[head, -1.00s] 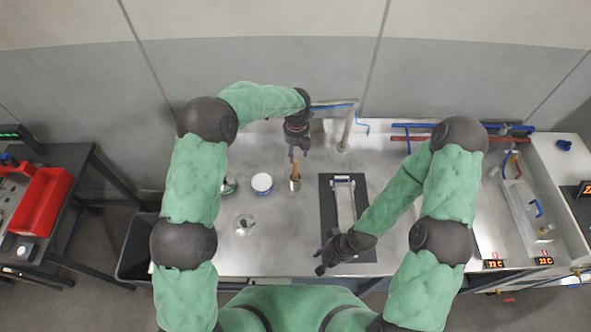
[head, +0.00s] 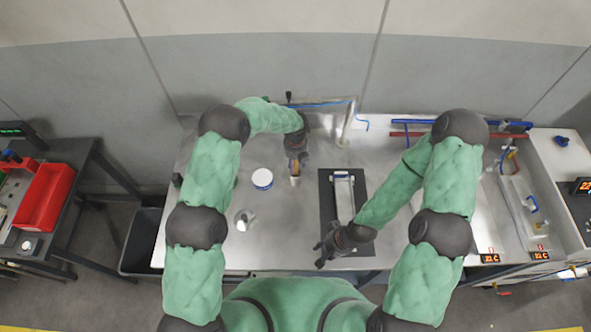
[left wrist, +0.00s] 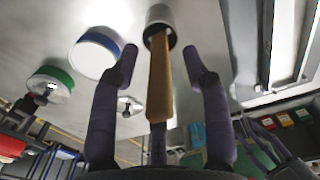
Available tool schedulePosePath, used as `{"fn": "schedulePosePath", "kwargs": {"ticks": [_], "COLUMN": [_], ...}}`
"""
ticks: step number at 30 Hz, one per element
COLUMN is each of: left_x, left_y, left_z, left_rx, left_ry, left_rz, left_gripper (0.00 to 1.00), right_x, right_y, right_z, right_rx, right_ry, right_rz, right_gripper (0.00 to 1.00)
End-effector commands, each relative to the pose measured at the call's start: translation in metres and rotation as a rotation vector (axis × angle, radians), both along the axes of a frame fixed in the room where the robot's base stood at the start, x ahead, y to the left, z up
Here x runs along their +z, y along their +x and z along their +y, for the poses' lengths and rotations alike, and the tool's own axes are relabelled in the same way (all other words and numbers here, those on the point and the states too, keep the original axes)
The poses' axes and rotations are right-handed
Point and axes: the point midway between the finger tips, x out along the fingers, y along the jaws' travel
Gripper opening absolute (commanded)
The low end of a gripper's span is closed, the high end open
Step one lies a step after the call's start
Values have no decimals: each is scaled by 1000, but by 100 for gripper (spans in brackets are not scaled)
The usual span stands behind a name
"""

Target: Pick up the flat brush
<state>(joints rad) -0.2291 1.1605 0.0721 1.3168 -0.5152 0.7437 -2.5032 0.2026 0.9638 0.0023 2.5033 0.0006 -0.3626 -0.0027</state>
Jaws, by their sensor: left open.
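The flat brush shows its brown wooden handle in the head view (head: 295,180), just below my left gripper (head: 297,163). In the left wrist view, the handle (left wrist: 160,85) runs between the two open fingers (left wrist: 162,62) without visible contact. Its far end meets a pale, round metal cup-like piece (left wrist: 160,16); I cannot tell whether this is a holder. The bristles cannot be made out. My right gripper (head: 321,254) hangs over the lower left part of the black mat (head: 328,225); its finger opening is unclear.
A white jar with a blue band (head: 262,179) stands left of the brush. A green-rimmed container (left wrist: 50,80) shows in the left wrist view. A small shiny object (head: 244,220) is nearer me. A metal pole (head: 348,125) rises behind.

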Motion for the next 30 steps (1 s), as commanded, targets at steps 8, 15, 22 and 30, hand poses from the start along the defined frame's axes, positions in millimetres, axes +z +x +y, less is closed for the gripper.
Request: {"fn": "schedulePosePath", "kwargs": {"ticks": [8, 15, 22, 30], "left_x": [0, 0, 6, 50], "left_y": [0, 0, 1, 1], "left_z": [0, 0, 0, 0], "left_rx": [0, 0, 0, -1], "left_ry": [0, 0, -1, -1], "left_rz": [0, 0, -3, -5], "left_gripper": [0, 0, 0, 0], "right_x": [0, 0, -1, -9], "right_y": [0, 0, 0, 0], "right_z": [0, 0, 0, 0], "right_rx": [0, 0, 0, 0], "right_ry": [0, 0, 0, 0], "right_rz": [0, 0, 0, 0], "right_gripper": [40, 40, 40, 40]}}
